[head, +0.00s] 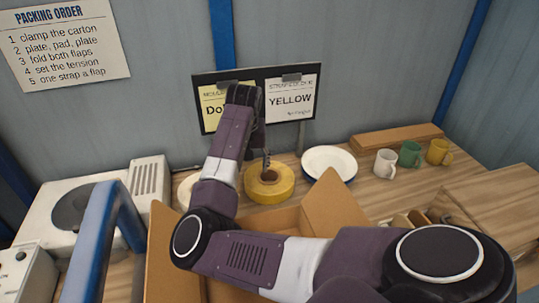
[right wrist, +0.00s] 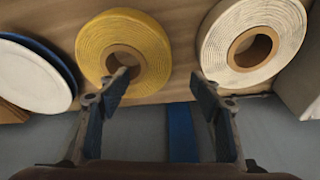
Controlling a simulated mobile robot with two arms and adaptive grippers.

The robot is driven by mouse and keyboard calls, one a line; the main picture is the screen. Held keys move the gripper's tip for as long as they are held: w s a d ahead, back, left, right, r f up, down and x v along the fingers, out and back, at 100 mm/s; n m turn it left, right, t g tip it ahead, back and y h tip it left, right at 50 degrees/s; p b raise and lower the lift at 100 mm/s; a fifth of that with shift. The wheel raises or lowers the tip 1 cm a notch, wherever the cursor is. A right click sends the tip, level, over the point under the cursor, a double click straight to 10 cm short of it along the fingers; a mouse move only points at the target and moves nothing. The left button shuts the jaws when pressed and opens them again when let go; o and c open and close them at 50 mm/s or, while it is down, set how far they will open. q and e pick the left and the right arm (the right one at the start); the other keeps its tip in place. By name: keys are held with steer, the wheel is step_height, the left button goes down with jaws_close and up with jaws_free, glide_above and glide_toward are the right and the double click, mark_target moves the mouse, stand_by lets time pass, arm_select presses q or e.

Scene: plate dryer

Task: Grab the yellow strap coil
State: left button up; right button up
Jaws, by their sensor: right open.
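The yellow strap coil (head: 270,194) lies flat on the wooden bench, with a brown core and an open centre. My right gripper (head: 266,158) is above it, near its back side, open and empty. In the right wrist view the yellow coil (right wrist: 98,48) is at upper left. One finger of the gripper (right wrist: 160,88) overlaps the coil's near side and core edge in that view; I cannot tell whether it touches. The other finger is over the gap beside a white coil (right wrist: 285,30). My left gripper is not in view.
The white coil (head: 183,189) is partly behind my right arm. A plate (head: 329,160) stands right of the yellow coil, then mugs (head: 386,163). An open carton (head: 322,203) is in front. A board with a "YELLOW" card (head: 291,98) stands behind.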

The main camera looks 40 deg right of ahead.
mark_target(252, 176)
steer(key=shift+d+f, duration=0.1)
steer(key=shift+f, duration=0.35)
steer(key=x, duration=0.1)
steer(key=p+x, duration=0.1)
steer(key=x, duration=0.2)
steer(key=shift+w+d+f, duration=0.1)
steer(key=shift+d+f, duration=0.2)
steer(key=shift+d, duration=0.1)
steer(key=shift+f+p, duration=0.2)
steer(key=shift+p, duration=0.1)
steer(key=shift+c, duration=0.6)
jaws_close()
steer(key=shift+w+r, duration=0.1)
